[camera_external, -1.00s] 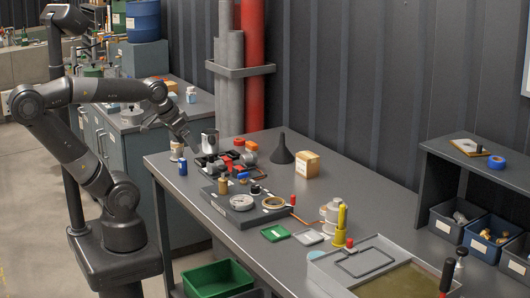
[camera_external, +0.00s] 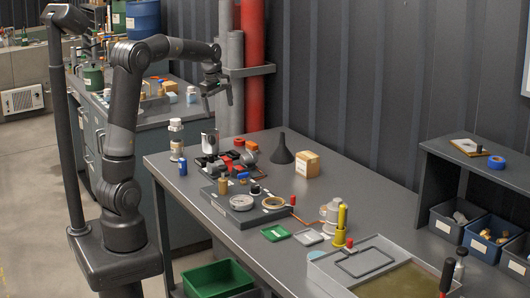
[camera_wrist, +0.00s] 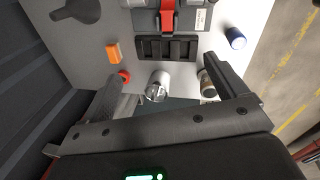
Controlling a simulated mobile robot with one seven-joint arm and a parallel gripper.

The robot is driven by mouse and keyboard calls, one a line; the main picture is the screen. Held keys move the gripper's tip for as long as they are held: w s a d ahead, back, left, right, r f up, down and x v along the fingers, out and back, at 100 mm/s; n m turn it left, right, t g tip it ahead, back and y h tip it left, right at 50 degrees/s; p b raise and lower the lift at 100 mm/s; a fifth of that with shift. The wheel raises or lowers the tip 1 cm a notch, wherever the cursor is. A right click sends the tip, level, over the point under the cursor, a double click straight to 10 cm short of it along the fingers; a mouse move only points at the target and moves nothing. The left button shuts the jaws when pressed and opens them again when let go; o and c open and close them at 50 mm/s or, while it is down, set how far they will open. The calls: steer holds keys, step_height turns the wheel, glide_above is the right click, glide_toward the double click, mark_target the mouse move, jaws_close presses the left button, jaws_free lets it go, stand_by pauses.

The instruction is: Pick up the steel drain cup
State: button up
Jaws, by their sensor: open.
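The steel drain cup (camera_external: 209,143) stands on the back left part of the workbench, beside a dark tray of parts. In the wrist view the shiny metal cup (camera_wrist: 158,85) shows below the far parts tray, in the space between my fingers in the picture. My gripper (camera_external: 218,101) is open and empty, raised clearly above the cup and pointing down. Its two fingers also show in the wrist view (camera_wrist: 167,70), spread wide on either side of the cup and not touching it.
A blue cylinder (camera_external: 183,167) and a tan jar (camera_external: 177,149) stand left of the cup. The parts tray (camera_wrist: 168,48) lies close by. A black funnel (camera_external: 282,151) and a cardboard box (camera_external: 307,164) stand to the right. Grey and red pipes (camera_external: 253,70) rise behind the bench.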

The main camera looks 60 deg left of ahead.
steer(key=w+a+f+n+g, duration=0.1)
steer(key=w+a+f+n, duration=0.15)
steer(key=a, duration=0.25)
steer(key=w+a+f+n, duration=0.1)
steer(key=a+f+n, duration=0.2)
steer(key=a, duration=0.2)
steer(key=n+g, duration=0.1)
steer(key=n, duration=0.5)
glide_toward(210, 143)
steer(key=w+a+f, duration=0.1)
steer(key=a, duration=0.3)
step_height(210, 143, down, 5)
steer(key=shift+d+f, duration=0.1)
steer(key=shift+d, duration=0.1)
steer(key=shift+w+d+f, duration=0.1)
steer(key=shift+w+f, duration=0.1)
steer(key=shift+f, duration=1.15)
steer(key=shift+w+f, duration=0.25)
steer(key=shift+f, duration=1.1)
steer(key=shift+c, duration=0.4)
steer(key=c, duration=1)
steer(key=shift+r, duration=0.15)
